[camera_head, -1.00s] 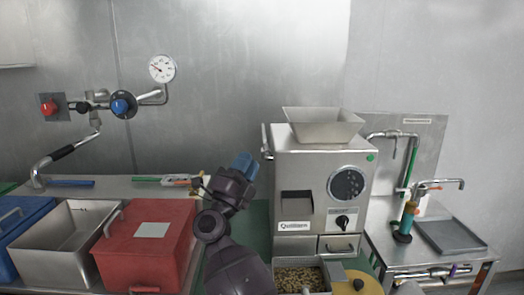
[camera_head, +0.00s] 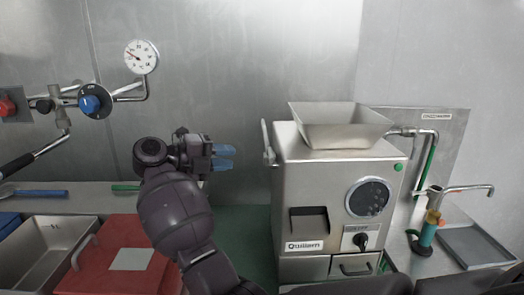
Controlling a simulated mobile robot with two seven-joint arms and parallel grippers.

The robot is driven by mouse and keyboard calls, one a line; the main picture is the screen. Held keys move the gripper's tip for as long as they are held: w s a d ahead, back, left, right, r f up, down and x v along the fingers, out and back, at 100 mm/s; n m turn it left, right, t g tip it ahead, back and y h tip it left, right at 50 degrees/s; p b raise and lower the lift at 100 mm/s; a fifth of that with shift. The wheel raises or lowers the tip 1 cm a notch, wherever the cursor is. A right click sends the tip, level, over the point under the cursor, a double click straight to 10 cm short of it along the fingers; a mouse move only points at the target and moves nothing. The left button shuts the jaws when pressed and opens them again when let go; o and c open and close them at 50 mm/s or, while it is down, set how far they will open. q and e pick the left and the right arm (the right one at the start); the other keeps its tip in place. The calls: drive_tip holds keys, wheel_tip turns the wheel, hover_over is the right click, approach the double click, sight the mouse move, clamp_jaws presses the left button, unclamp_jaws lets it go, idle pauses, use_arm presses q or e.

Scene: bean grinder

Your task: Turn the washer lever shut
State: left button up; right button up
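A slim silver lever (camera_head: 267,142) stands upright on the left side of the steel grinder (camera_head: 330,210). I cannot tell for certain whether it is the washer lever. At the right, a washing station has a pipe with a green handle (camera_head: 427,165) and a silver spout (camera_head: 468,189). My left gripper is not in view.
A blue valve knob (camera_head: 90,103), a gauge (camera_head: 141,57) and a black-gripped pipe (camera_head: 16,166) are on the left wall. A red bin (camera_head: 95,265) and a steel bin (camera_head: 36,258) stand lower left. A hopper (camera_head: 340,126) tops the grinder. Green counter shows between bins and grinder.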

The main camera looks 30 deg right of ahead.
sight(271, 155)
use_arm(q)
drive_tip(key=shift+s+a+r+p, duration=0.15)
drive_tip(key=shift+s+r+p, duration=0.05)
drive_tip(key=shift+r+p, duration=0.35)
use_arm(e)
drive_tip(key=x, duration=1)
drive_tip(key=shift+s+d, duration=0.2)
drive_tip(key=shift+d, duration=0.15)
clamp_jaws()
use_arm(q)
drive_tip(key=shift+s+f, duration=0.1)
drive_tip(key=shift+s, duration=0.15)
